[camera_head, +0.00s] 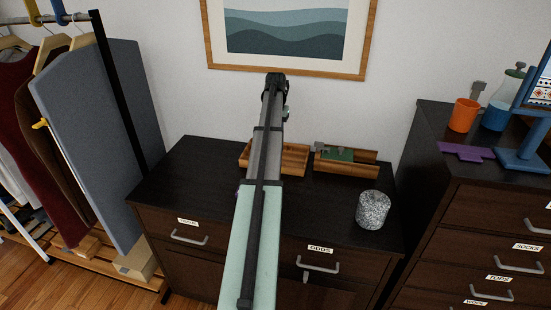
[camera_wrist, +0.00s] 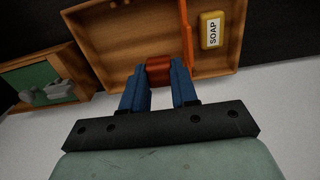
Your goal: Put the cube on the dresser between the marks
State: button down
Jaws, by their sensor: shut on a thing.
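My gripper (camera_wrist: 159,88) has blue fingers and is shut on a small dark red block (camera_wrist: 159,70). I take it for the cube, though only part of it shows. In the wrist view the block is in front of a wooden tray (camera_wrist: 110,45); I cannot tell its height above it. In the head view my arm hides the gripper and block. A low dark dresser (camera_head: 335,230) stands ahead, and a taller dark dresser (camera_head: 440,190) at the right. I see no clear pair of marks; a purple bit (camera_head: 237,193) beside my arm is mostly hidden.
The wooden tray (camera_head: 297,160) holds yellow soap (camera_wrist: 212,30) and an orange strip (camera_wrist: 186,30). Another tray (camera_head: 345,169) holds a green piece. A speckled pot (camera_head: 373,210) stands front right. The taller dresser bears an orange cup (camera_head: 464,115), flask (camera_head: 496,117) and purple mat (camera_head: 465,152).

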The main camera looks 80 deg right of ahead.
jog(key=shift+f, duration=4.95)
jog(key=shift+f, duration=0.1)
jog(key=c, duration=1.1)
grip_release()
jog(key=shift+c, duration=0.2)
notch_tip(320, 180, up, 12)
jog(key=shift+r, duration=0.15)
jog(key=shift+w, duration=0.1)
